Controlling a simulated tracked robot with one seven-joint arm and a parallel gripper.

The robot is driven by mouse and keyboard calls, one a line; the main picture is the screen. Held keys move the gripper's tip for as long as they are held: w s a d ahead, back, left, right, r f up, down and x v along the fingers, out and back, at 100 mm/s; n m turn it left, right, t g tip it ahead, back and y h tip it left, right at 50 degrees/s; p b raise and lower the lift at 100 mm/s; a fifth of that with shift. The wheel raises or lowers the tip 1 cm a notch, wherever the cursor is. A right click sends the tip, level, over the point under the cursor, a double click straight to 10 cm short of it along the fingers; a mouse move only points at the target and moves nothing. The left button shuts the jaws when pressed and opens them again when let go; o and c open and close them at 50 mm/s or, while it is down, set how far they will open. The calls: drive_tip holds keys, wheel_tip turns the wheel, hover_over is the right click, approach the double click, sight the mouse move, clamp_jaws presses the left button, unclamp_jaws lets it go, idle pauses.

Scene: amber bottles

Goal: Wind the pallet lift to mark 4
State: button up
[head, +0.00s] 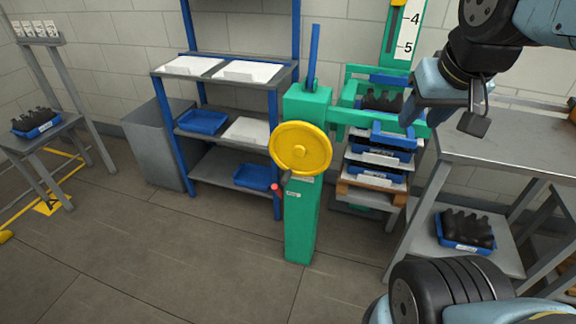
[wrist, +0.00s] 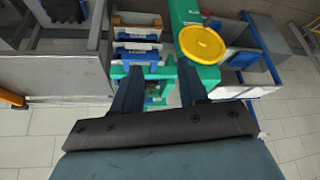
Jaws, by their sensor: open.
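The pallet lift has a green post (head: 301,225) with a yellow handwheel (head: 300,148) on its front. A red knob (head: 275,187) shows just below the wheel's lower left rim. The white scale (head: 406,30) shows marks 4 and 5, with 4 above 5. A yellow pointer (head: 398,3) sits at the top picture edge, a little above the numeral 4, partly cut off. My gripper (head: 475,112) is open and empty, up and right of the wheel. In the wrist view the wheel (wrist: 203,43) lies beyond my fingertips (wrist: 160,78), untouched.
Stacked blue crates (head: 380,155) stand on a wooden pallet (head: 372,190) beside the post. A grey table (head: 500,140) stands at right, with a bottle tray (head: 466,232) below. A blue-framed shelf (head: 225,165) stands left. The floor in front is clear.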

sight(290, 169)
drive_tip(key=shift+o, duration=1)
drive_tip(key=shift+a, duration=0.1)
drive_tip(key=w+a+f+n+g+h, duration=0.35)
drive_tip(key=w+f+n+h, duration=0.2)
drive_tip(key=w+f, duration=0.5)
drive_tip(key=w+a+f+n+g+h, duration=0.35)
drive_tip(key=w+f+h, duration=0.25)
drive_tip(key=w+f, duration=0.45)
drive_tip(key=w+a+f+n+t+y, duration=0.1)
drive_tip(key=a+f+n+t, duration=0.55)
drive_tip(key=f, duration=0.35)
drive_tip(key=a+f+n+t+y, duration=0.1)
drive_tip(key=a+f+n+t, duration=0.55)
drive_tip(key=f+t, duration=0.2)
drive_tip(key=w+a+f+n+t+y, duration=0.1)
drive_tip(key=a+f+n+t, duration=0.6)
drive_tip(key=f, duration=0.4)
drive_tip(key=shift+n, duration=0.4)
drive_tip(key=x, duration=1.4)
drive_tip(key=shift+s+d+r, duration=0.25)
drive_tip(key=shift+s+d, duration=0.05)
drive_tip(key=shift+d, duration=0.05)
